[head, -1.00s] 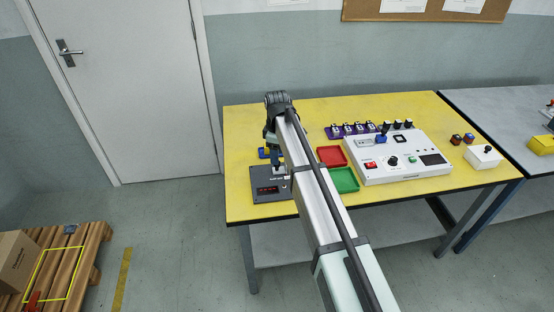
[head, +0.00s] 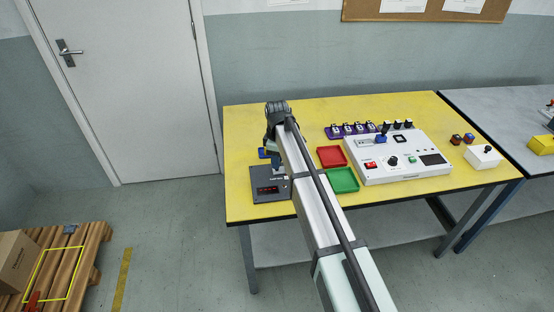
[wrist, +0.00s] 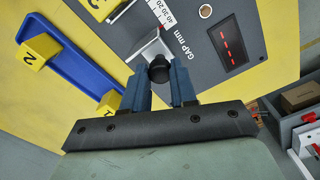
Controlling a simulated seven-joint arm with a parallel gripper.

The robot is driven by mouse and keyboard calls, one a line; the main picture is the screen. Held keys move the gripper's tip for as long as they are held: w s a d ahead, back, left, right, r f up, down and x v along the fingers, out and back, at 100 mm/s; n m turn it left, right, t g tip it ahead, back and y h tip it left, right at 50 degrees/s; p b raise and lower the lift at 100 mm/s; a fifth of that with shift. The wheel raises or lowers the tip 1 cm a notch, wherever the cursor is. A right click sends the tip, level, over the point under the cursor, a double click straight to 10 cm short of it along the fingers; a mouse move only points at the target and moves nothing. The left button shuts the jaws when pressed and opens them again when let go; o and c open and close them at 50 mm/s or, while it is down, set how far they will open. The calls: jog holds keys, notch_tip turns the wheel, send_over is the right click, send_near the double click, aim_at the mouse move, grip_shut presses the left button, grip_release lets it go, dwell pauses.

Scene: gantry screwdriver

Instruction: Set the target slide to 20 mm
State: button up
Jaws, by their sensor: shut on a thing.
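The target slide shows in the wrist view as a pale metal bracket (wrist: 150,48) with a black knob (wrist: 159,70). It stands at a printed scale (wrist: 160,14) beside the label "GAP mm". My gripper (wrist: 159,76) has its blue fingers closed on the knob, one on each side. The bracket hides part of the scale, so the slide's reading cannot be told. The dark gauge box has a red display (wrist: 228,44) showing dashes. In the head view the gauge box (head: 258,196) sits at the table's left front, and my arm hides the slide.
A blue tray (wrist: 68,68) with numbered yellow blocks (wrist: 40,50) lies beside the gauge box. On the yellow table are a red tray (head: 331,156), a green tray (head: 343,180) and a white control panel (head: 400,172). Open table lies behind my gripper.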

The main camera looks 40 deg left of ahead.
aim_at(283, 169)
grip_shut()
jog(key=shift+w+d, duration=0.7)
jog(key=o, duration=0.6)
grip_release()
notch_tip(283, 169, up, 14)
jog(key=shift+f, duration=0.1)
jog(key=shift+w+d, duration=0.1)
dwell(0.3)
